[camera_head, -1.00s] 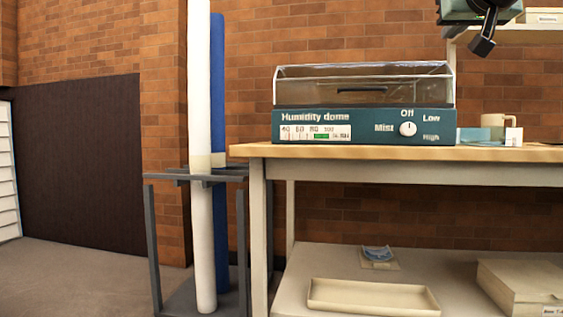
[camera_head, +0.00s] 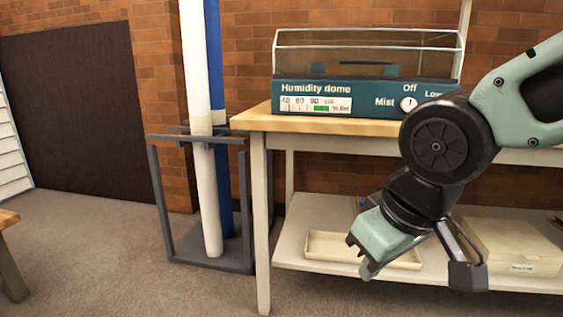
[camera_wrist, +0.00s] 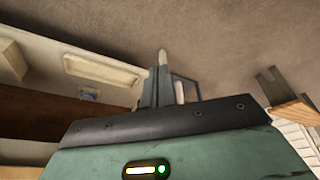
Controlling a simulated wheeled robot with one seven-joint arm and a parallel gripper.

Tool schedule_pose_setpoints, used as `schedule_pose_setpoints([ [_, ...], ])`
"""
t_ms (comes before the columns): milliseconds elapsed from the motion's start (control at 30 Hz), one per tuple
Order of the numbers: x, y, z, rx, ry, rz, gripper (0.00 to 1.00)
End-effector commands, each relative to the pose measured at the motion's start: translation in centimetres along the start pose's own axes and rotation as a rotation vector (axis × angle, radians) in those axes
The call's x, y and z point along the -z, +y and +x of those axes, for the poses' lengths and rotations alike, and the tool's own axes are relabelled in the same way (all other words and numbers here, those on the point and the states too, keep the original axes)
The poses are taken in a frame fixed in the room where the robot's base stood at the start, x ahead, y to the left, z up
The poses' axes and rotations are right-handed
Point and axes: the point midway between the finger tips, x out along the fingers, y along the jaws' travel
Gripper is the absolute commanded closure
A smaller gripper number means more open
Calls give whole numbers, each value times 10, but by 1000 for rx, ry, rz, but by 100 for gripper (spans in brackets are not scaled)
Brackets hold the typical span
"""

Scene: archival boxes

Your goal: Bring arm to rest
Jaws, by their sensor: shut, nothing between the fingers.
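My arm reaches in from the right in the head view and bends down in front of the bench. My gripper (camera_head: 366,262) is shut and empty, angled down and left in front of the lower shelf (camera_head: 297,240). It hides part of the cream tray (camera_head: 325,247) there in the head view. The wrist view shows the green gripper body (camera_wrist: 200,150) along the bottom, with a lit indicator; I cannot make out the fingertips there.
The humidity dome (camera_head: 320,95) stands on the bench (camera_head: 250,120). A grey rack (camera_head: 160,200) with a white tube (camera_head: 203,170) and a blue tube (camera_head: 219,175) stands left of it. A cream box (camera_head: 512,250) lies on the shelf. Floor at front left (camera_head: 110,250) is open.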

Motion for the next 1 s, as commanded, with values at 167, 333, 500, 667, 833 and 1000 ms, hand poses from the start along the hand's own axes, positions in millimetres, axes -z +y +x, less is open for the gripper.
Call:
schedule_pose_setpoints([
  [167, -85, -35, 0, 81, -225, -97, 100],
  [333, -108, -43, -26, 110, -301, -127, 100],
  [500, -94, -41, -64, 109, -299, -126, 100],
  [667, -78, -39, -109, 109, -298, -126, 100],
  [833, -61, -37, -159, 109, -298, -125, 100],
  [1000, -44, -34, -208, 108, -297, -125, 100],
])
